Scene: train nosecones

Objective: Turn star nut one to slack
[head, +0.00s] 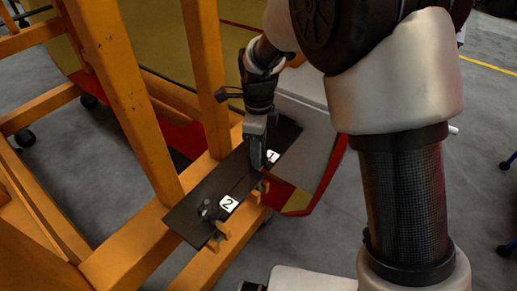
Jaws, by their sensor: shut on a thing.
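A dark plate (183,215) lies across the orange frame and carries the labels 1 and 2. My gripper (257,166) points down at the plate beside the white label 1 (272,157). Its fingers are shut on star nut one, which they hide from this view. The white label 2 (228,203) lies nearer on the plate. A small dark star nut (208,208) stands beside label 2, apart from my gripper.
Orange posts and beams (205,70) rise left of the plate, with one post close to my gripper. A grey and red nosecone panel (312,150) lies behind and right of the plate.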

